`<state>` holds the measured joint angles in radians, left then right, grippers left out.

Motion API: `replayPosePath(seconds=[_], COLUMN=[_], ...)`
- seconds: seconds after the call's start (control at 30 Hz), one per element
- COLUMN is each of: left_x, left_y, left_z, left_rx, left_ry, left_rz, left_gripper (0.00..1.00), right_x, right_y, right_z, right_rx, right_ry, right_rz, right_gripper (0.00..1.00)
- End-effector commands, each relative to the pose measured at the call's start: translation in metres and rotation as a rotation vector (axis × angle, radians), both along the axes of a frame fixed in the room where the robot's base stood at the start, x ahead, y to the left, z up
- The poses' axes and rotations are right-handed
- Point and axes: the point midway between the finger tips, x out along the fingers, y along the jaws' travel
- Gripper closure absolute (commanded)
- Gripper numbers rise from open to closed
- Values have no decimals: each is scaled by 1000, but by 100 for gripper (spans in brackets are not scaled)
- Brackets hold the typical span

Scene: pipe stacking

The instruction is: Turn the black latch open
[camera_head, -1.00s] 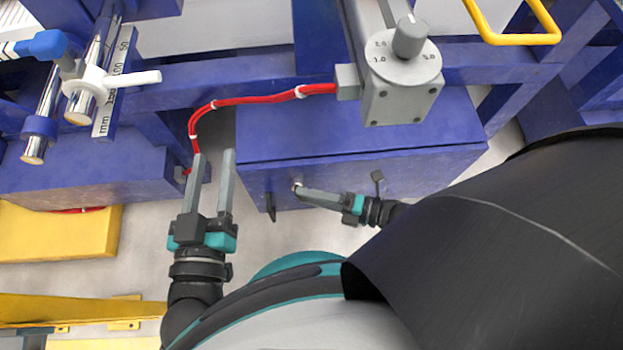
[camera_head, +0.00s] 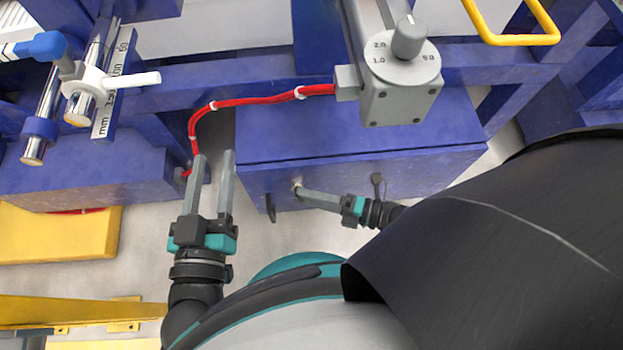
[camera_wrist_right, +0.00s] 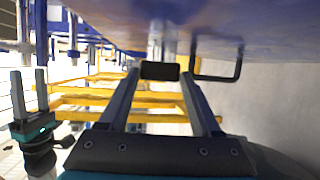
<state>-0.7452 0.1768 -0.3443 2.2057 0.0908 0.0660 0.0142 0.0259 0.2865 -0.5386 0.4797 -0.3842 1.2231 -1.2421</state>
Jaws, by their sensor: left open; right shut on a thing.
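The black latch (camera_wrist_right: 160,71) sits between the fingertips of my right gripper (camera_wrist_right: 157,80) in the right wrist view, on a silver shaft on the blue box's face. My right gripper is shut on it. In the head view my right gripper (camera_head: 299,191) reaches left to the front of the blue box (camera_head: 340,188); its fingers overlap there and mostly hide the latch. My left gripper (camera_head: 214,158) is open and empty, pointing up the picture, left of the box. It also shows in the right wrist view (camera_wrist_right: 28,72).
A black handle (camera_head: 271,207) is on the box front, just left of the latch; it also shows in the right wrist view (camera_wrist_right: 238,64). A red cable (camera_head: 250,100) runs above my left gripper. A grey dial unit (camera_head: 400,90) stands above the box.

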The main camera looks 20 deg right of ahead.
Motion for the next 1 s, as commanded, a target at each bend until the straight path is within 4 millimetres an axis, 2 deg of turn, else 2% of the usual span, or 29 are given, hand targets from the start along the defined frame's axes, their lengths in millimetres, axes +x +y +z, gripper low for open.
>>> replayPosePath(seconds=[0.03,0.27,0.53,0.67,0.77,1.0], left_x=[0,0,0,-1,0,2], left_y=[0,0,0,0,1,2], left_z=[0,0,0,-1,-3,-2], left_rx=[0,0,1,5,18,28], left_ry=[1,1,2,11,29,38], left_rz=[0,0,0,-3,-6,-6], left_gripper=[53,53,53,53,53,53], right_x=[3,2,0,-7,-18,-54], right_y=[1,0,-1,-9,-22,-68], right_z=[1,0,0,1,3,8], right_rx=[0,0,0,-1,-4,-5], right_ry=[-2,-2,0,1,2,2], right_rz=[-5,-2,-1,-1,-1,-1], right_gripper=[32,6,5,5,5,5])
